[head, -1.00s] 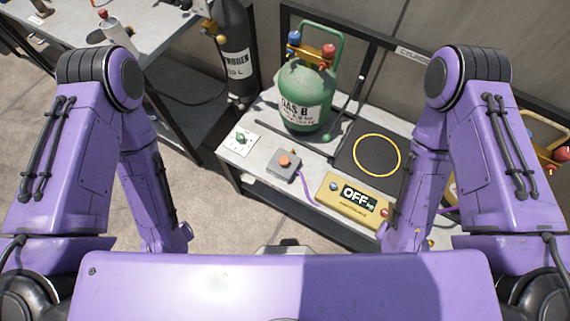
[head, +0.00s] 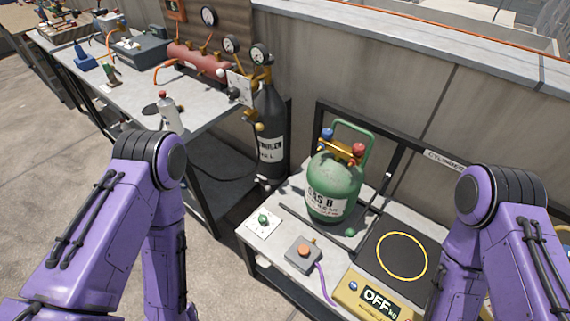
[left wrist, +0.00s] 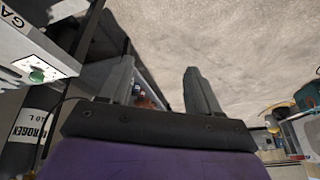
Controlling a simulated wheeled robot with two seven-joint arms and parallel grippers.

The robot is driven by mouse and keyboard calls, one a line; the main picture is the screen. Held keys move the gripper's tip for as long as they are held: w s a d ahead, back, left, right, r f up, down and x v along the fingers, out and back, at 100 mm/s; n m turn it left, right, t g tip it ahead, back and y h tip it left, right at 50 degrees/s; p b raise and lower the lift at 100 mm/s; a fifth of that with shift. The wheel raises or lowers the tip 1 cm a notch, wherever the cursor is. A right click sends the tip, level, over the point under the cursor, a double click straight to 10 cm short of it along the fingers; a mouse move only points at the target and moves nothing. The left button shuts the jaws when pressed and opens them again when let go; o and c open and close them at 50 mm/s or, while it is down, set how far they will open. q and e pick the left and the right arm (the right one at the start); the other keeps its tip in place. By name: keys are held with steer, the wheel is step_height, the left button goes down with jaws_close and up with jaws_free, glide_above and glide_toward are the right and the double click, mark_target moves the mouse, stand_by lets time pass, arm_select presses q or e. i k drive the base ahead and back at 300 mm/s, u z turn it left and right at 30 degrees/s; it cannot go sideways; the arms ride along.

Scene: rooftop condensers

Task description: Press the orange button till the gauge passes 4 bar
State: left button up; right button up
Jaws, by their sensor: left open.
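The orange button (head: 303,250) sits on a small grey box on the low bench (head: 275,270) in the head view. Several round gauges show behind it: one on the back panel (head: 208,16), one by the red manifold (head: 231,45), one above the black nitrogen cylinder (head: 261,54). Their needles are too small to read, and I cannot tell which one belongs to the button. My left gripper (left wrist: 157,70) is open and empty in the left wrist view, over the floor. Both grippers are out of the head view; only my arms show there.
A green GAS B cylinder (head: 333,188) stands behind the button box. A yellow scale display reading OFF (head: 372,300) and a black plate with a yellow ring (head: 376,262) lie to the right. A green knob plate (head: 264,221) is to the left. A longer bench (head: 135,75) stands further left.

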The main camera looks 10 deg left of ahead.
mark_target(303, 249)
steer(key=k, duration=0.5)
steer(key=u, duration=0.65)
steer(key=i, duration=0.85)
steer(key=z, duration=1.6)
